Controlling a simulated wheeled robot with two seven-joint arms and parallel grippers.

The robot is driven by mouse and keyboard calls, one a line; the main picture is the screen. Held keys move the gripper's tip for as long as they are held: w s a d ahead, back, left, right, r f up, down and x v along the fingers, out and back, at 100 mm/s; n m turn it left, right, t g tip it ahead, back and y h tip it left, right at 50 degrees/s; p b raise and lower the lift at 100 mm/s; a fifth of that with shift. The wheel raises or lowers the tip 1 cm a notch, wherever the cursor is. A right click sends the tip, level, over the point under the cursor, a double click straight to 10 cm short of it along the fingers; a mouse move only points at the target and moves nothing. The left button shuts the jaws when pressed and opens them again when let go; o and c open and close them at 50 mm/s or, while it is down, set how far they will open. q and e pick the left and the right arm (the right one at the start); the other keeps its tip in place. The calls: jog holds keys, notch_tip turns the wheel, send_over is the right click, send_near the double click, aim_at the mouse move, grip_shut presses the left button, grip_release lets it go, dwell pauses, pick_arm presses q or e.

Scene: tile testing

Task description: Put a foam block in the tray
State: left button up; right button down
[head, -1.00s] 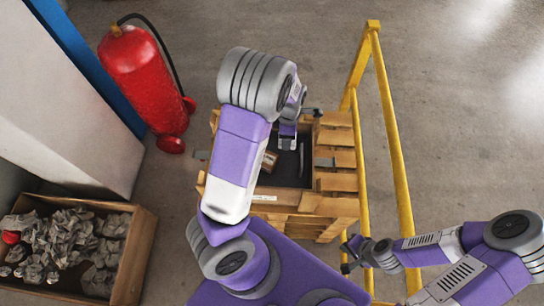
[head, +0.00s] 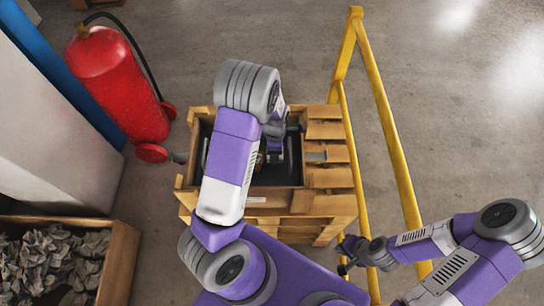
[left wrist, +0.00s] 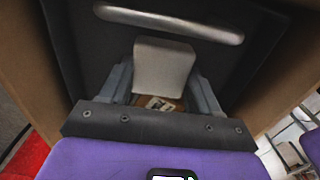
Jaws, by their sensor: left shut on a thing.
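The tray (head: 293,176) is black with metal handles and sits inside a wooden crate. In the left wrist view its dark floor and a silver handle (left wrist: 170,22) show. My left gripper (head: 276,152) is over the tray, partly behind my arm; it also shows in the left wrist view (left wrist: 164,82). It is shut on a pale grey foam block (left wrist: 165,68), held between the fingers. A brown labelled box (left wrist: 162,103) shows past the block; whether the block touches it or the tray floor I cannot tell. My right gripper (head: 346,255) is open and empty at lower right.
The wooden crate (head: 325,130) has slatted sides rising around the tray. A yellow rail (head: 385,125) stands just right of it. A red fire extinguisher (head: 118,82) is at upper left. A box of crumpled paper (head: 122,255) is at lower left.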

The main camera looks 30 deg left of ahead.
pick_arm(q)
notch_tip(320, 180, down, 3)
jog(key=shift+f+b, duration=0.15)
jog(key=shift+b, duration=0.15)
jog(key=shift+f, duration=0.25)
jog(key=shift+f, duration=0.15)
jog(key=o, duration=1)
